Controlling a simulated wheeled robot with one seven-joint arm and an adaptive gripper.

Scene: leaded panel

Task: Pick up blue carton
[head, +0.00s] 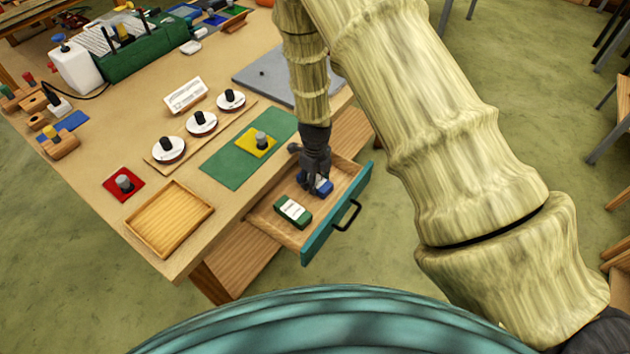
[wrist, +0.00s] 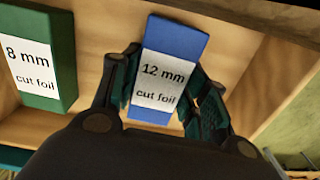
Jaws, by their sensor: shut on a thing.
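The blue carton (wrist: 176,39), with a white label reading "12 mm cut foil", is between the two fingers of my gripper (wrist: 163,92) in the wrist view. The fingers are shut on its two sides. In the head view the blue carton (head: 322,187) shows only partly, behind my gripper (head: 314,182), which is down in the open drawer (head: 270,230). The wrist view does not clearly show whether the carton touches the drawer floor.
A green carton (head: 293,210) labelled "8 mm cut foil" lies left of the blue one, also in the wrist view (wrist: 47,70). The teal drawer front (head: 325,230) has a black handle (head: 347,215). The table above holds a green mat (head: 225,165) and a wooden tray (head: 140,243).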

